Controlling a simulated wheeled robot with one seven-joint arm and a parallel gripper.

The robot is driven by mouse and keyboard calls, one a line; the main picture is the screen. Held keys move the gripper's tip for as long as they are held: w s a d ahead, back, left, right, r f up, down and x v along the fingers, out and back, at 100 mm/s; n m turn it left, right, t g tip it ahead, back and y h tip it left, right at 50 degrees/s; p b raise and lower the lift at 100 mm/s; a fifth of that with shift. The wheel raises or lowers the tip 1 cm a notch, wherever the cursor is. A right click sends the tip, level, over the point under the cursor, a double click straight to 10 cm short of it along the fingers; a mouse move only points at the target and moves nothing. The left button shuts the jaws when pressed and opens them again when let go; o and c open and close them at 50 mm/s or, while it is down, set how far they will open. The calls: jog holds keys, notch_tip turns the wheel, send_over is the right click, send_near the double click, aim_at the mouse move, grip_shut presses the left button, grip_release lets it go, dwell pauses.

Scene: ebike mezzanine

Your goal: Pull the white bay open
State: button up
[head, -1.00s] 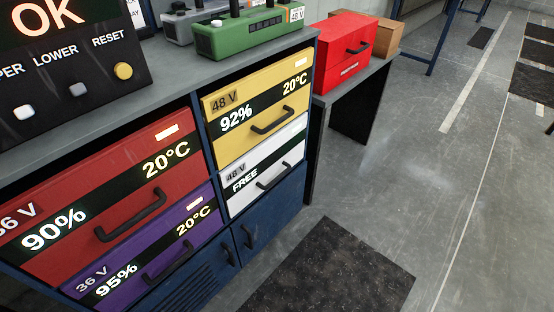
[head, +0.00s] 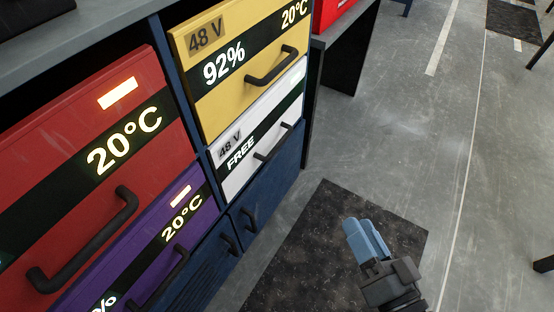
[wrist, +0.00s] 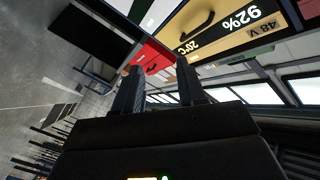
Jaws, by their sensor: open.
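The white bay (head: 258,133) is a drawer front marked 48 V and FREE, below the yellow 92% bay. It looks flush with its neighbours, and its dark bar handle (head: 273,144) shows on its lower right part. My gripper (head: 364,238) is at the lower right in the head view, above the floor mat, apart from the bay and to its right. In the wrist view my gripper (wrist: 160,68) has its two fingers spread with nothing between them.
The yellow bay (head: 240,70) is above, with its own handle. The red bay (head: 80,170) and purple bay (head: 165,235) are to the left. Blue doors (head: 268,188) are below. A dark mat (head: 290,260) lies on the open floor in front.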

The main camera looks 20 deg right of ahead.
jog(key=w+f+m+t+h+b, duration=0.1)
jog(key=w+f+m+b, duration=0.8)
jog(key=w+f, duration=0.55)
jog(key=m+h+b, duration=0.1)
jog(key=m+b, duration=0.2)
jog(key=b, duration=0.3)
send_near(280, 142)
jog(key=w+f, duration=0.1)
jog(key=w, duration=0.1)
jog(key=shift+m+t, duration=0.3)
jog(key=shift+d+b+x, duration=0.2)
jog(key=shift+b+x, duration=0.1)
jog(key=shift+x, duration=3.85)
jog(key=shift+s, duration=0.1)
jog(key=shift+c, duration=0.4)
jog(key=shift+f, duration=0.1)
grip_shut()
